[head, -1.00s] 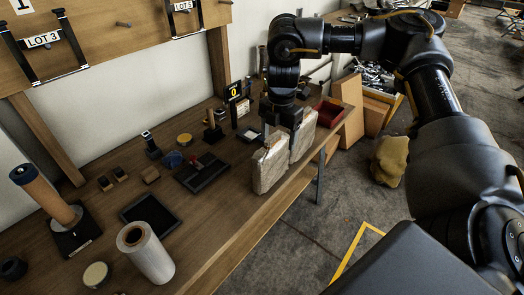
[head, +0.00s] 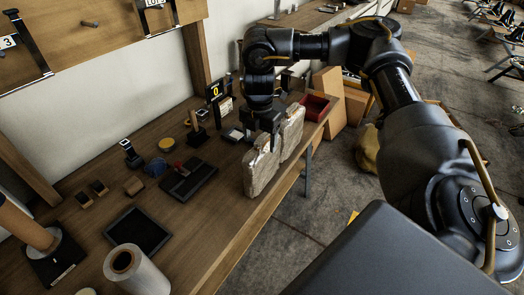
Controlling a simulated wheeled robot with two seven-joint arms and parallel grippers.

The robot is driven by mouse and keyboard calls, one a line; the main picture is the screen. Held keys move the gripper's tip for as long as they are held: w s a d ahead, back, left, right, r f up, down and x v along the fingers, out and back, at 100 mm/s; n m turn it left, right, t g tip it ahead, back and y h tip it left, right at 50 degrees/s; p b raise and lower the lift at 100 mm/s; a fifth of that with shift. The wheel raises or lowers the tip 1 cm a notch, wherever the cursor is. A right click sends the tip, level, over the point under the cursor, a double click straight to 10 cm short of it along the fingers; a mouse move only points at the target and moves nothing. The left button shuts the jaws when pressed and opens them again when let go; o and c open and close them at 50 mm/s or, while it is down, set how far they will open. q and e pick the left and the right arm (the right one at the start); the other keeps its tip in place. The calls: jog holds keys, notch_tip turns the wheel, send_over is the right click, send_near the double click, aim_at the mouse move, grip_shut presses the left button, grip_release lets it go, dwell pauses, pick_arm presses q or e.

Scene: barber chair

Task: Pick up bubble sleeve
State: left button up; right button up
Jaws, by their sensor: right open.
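Two pale, wrinkled, padded sleeves stand upright near the front edge of the wooden bench in the head view; the bubble sleeve appears to be one of them, but I cannot tell which. The nearer sleeve (head: 261,172) is left of the farther sleeve (head: 292,135). My right gripper (head: 264,136) points down at the top of the nearer sleeve, open. Its fingers partly overlap the sleeve's upper edge in the picture; I cannot tell whether they touch it. My left gripper is not in view.
A red tray (head: 316,107) lies behind the sleeves on the bench. Dark trays (head: 138,231) (head: 189,180), a white roll (head: 137,270) and small items lie to the left. Cardboard boxes (head: 329,82) stand beyond the bench's right side. Floor right of the bench edge is partly clear.

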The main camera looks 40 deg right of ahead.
aim_at(260, 150)
jog(key=shift+s+f, duration=0.15)
jog(key=shift+f, duration=0.25)
notch_tip(260, 150, down, 4)
jog(key=shift+f, duration=0.2)
jog(key=shift+r, duration=0.1)
jog(key=c, duration=1.3)
jog(key=shift+r, duration=0.1)
notch_tip(260, 150, up, 18)
jog(key=p, duration=0.1)
